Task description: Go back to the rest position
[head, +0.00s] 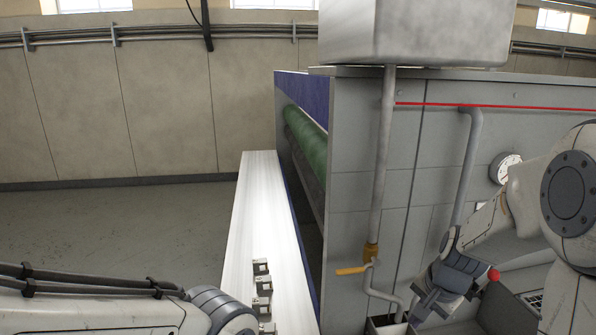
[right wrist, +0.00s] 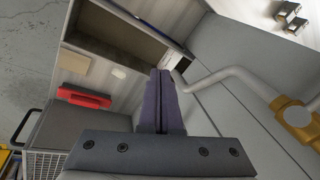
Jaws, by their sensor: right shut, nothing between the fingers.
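My right gripper (head: 420,308) hangs low at the right in front of the machine's grey panel. In the right wrist view its two dark fingers (right wrist: 160,98) are together, with nothing between them. My right arm bends down from the right edge of the head view. My left arm lies along the bottom left of the head view; its gripper is out of the picture.
The grey machine (head: 345,120) carries a pipe with a yellow-handled valve (head: 353,270), left of my right gripper, and a gauge (head: 507,168). A white rail (head: 258,200) bears several metal clips (head: 262,285). A red object (right wrist: 83,96) shows by the right wrist. Floor at left is clear.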

